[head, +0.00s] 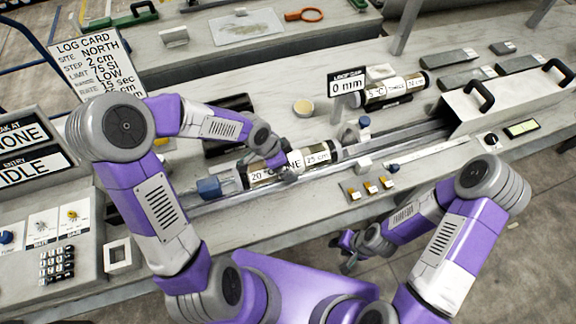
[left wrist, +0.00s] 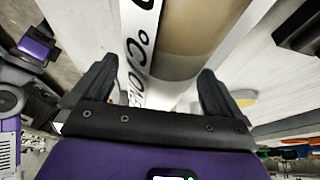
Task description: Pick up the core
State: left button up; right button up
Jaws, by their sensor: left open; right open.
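A core (head: 316,158) in a clear liner, with white labels that include "20" and "25 cm", lies along the metal rail in the middle of the bench. My left gripper (head: 284,170) is over the core and hides part of its label. In the left wrist view the core (left wrist: 190,42) shows as a tan cylinder with a lettered white band, between and beyond the open fingers of my left gripper (left wrist: 155,78). Whether the fingers touch it is unclear. My right gripper (head: 349,248) is open and empty, low in front of the bench.
A second labelled core (head: 392,91) lies farther back beside a "0 mm" sign (head: 346,84). A metal housing (head: 505,95) stands at the rail's right end. A log card (head: 92,62) stands at left.

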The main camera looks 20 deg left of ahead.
pick_arm(q)
jog(key=shift+w+d+f, duration=0.15)
jog(key=shift+f, duration=0.25)
jog(key=shift+c, duration=0.2)
grip_shut()
jog(key=shift+w+r, duration=0.1)
jog(key=shift+r, duration=0.1)
